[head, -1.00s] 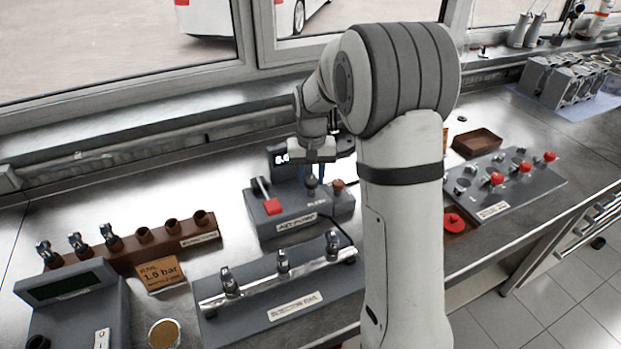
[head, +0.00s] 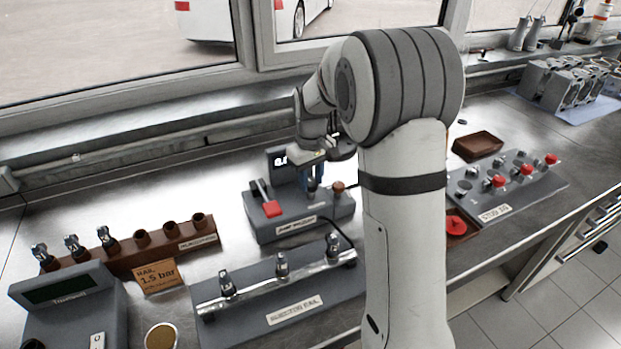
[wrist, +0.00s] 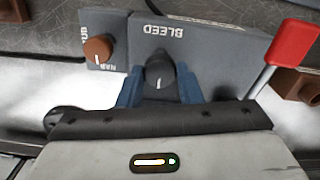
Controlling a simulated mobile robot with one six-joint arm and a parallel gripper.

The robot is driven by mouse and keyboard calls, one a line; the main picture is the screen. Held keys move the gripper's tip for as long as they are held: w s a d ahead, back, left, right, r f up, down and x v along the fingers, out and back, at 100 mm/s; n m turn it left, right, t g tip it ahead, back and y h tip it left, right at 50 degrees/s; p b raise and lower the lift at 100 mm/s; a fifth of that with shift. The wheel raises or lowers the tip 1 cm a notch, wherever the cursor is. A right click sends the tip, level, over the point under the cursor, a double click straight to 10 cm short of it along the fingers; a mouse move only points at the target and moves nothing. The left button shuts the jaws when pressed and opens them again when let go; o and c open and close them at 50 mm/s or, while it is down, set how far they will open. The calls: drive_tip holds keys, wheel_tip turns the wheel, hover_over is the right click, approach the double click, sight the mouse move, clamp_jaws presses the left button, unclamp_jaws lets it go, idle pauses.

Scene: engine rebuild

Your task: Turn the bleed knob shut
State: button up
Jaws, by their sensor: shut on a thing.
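The bleed knob (wrist: 158,72) is dark with a white pointer mark. It sits on the grey pump box (head: 325,213) beside the word BLEED. My gripper (wrist: 160,88) has its blue fingers on either side of the knob and is shut on it. In the head view my gripper (head: 314,190) points down onto the box top, and its fingers hide most of the knob. In the wrist view the pointer mark faces the lower edge of the picture.
A red-handled lever (head: 270,208) stands left of the knob in the head view. A brown knob (head: 338,187) is close on the right. An injector rail (head: 300,285) lies in front, and a brown injector rack (head: 165,250) is to the left.

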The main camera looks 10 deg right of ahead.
sight(312, 185)
idle(0.3)
drive_tip(key=o, duration=1)
drive_tip(key=shift+r+b, duration=0.4)
drive_tip(key=shift+r, duration=3.55)
drive_tip(key=shift+s+r, duration=0.2)
drive_tip(key=shift+s, duration=0.2)
drive_tip(key=s+m+t, duration=0.1)
drive_tip(key=s, duration=0.7)
drive_tip(key=s+m+t, duration=0.1)
drive_tip(key=s+m, duration=0.1)
drive_tip(key=s, duration=0.7)
drive_tip(key=s+f+m+t, duration=0.1)
drive_tip(key=s, duration=0.8)
drive_tip(key=shift+s+d+m, duration=0.1)
drive_tip(key=shift+d+m, duration=0.1)
drive_tip(key=shift+m, duration=0.1)
